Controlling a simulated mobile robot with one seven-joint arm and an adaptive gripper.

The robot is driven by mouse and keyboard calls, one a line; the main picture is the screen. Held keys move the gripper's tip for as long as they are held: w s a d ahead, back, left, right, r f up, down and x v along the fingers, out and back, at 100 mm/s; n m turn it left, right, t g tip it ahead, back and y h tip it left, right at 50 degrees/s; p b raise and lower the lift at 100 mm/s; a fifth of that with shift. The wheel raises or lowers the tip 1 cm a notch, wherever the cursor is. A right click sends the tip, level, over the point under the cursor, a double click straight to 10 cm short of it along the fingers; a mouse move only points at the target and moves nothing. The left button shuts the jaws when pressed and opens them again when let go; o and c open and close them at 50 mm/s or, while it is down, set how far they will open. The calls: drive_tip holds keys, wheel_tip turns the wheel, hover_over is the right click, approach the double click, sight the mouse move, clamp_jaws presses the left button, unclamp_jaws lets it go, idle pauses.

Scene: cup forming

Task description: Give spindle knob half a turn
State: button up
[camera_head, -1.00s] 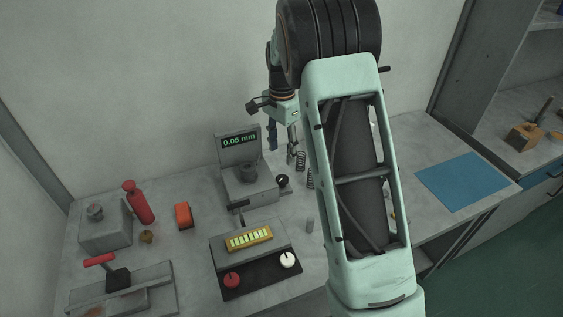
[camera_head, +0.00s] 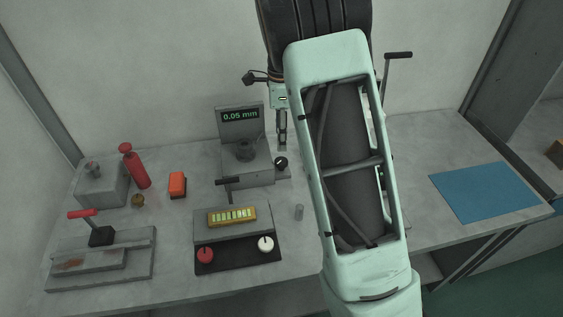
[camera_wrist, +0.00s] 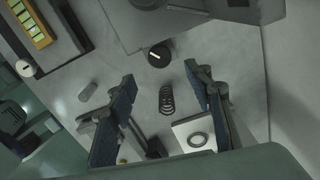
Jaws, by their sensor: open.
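The spindle knob (camera_head: 281,162) is a small round black knob with a white mark, at the right side of the grey gauge unit (camera_head: 246,172). The unit's display (camera_head: 240,115) reads 0.05 mm. In the wrist view the knob (camera_wrist: 158,55) lies ahead of my gripper (camera_wrist: 160,78), roughly midway between the fingers and just beyond their tips. The fingers are apart with nothing held. In the head view my gripper (camera_head: 282,140) points down above the knob, and a gap shows between them. My arm hides the area to the right.
A dark coil spring (camera_wrist: 166,99) and a white plate with a ring (camera_wrist: 195,133) lie below the fingers in the wrist view. A button panel (camera_head: 238,252) is front left. The blue mat (camera_head: 484,192) is clear.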

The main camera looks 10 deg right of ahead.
sight(281, 160)
wheel_tip(281, 160, down, 11)
drive_tip(key=shift+r, duration=0.1)
idle(0.4)
drive_tip(key=c, duration=1.2)
